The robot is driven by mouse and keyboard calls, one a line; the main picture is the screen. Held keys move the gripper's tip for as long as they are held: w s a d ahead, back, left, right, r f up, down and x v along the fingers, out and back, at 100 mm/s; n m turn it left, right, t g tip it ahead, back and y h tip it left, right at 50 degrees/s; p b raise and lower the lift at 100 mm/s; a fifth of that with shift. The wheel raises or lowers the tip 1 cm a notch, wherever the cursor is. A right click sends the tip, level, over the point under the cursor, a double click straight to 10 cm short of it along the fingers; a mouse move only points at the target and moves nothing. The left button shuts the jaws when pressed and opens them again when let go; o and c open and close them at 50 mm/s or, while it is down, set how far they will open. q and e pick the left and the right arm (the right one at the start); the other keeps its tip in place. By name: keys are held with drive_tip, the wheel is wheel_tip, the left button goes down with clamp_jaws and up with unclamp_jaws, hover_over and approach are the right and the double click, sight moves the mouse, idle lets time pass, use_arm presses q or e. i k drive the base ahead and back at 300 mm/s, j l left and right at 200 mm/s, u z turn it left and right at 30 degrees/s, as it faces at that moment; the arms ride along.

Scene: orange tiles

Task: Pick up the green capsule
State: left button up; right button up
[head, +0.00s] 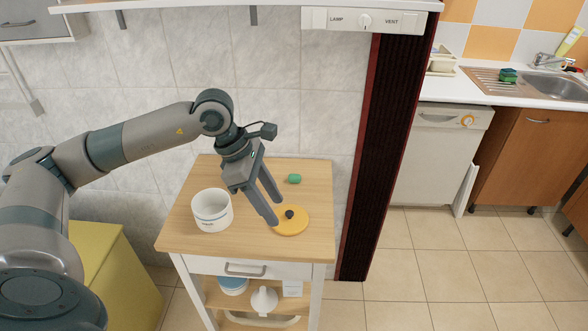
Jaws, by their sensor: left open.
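The green capsule (294,178) lies on the wooden top of a small cart (184,228), toward its back right. My left gripper (276,213) reaches down over the cart top with its two fingers apart and nothing visible between them. Its fingertips are nearer the front than the capsule, close to the yellow round lid. The capsule is to the right of the fingers and appears clear of them. My right gripper is not in view.
A white pot (211,211) stands left of the gripper. A tiled wall (310,115) is behind the cart, and a dark red-edged panel (388,140) stands to its right.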

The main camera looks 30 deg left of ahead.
sight(293, 178)
drive_tip(key=i+j, duration=0.8)
